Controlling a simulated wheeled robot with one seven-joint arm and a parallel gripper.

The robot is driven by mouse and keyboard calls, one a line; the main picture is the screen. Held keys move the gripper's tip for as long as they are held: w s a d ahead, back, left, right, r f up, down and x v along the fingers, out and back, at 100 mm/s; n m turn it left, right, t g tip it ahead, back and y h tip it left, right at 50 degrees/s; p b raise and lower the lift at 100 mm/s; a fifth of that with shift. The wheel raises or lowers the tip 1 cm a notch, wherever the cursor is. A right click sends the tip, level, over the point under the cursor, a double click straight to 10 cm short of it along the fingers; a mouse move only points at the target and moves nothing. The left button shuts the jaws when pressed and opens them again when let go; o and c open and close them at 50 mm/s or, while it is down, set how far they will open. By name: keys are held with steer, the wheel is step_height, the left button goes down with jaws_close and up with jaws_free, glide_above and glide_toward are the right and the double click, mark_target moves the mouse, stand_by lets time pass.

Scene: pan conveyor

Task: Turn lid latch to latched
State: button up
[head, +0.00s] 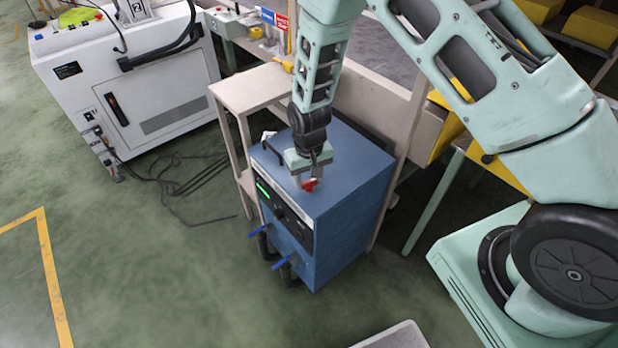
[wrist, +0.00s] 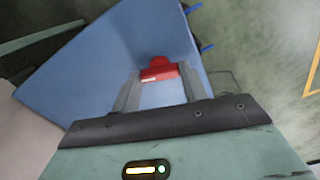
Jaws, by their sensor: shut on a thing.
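The lid latch is a small red piece (head: 310,184) on the top of a blue box-shaped unit (head: 350,165). In the wrist view the red latch (wrist: 159,69) sits between the tips of my two fingers, over the blue top (wrist: 120,45). My gripper (head: 306,180) points down at the front part of the top and is shut on the latch. The fingers cover the latch's sides, and I cannot tell its turn position from these views.
A black handle (head: 270,147) stands on the top's left edge. Blue levers (head: 282,262) and black hoses stick out from the front. A beige stand (head: 250,92) is behind the unit. A white machine (head: 130,80) with floor cables is at left.

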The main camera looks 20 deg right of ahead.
mark_target(309, 181)
steer(key=shift+n, duration=1.6)
steer(key=o, duration=1)
step_height(309, 181, up, 18)
steer(key=shift+f+b, duration=0.25)
steer(key=shift+b, duration=0.1)
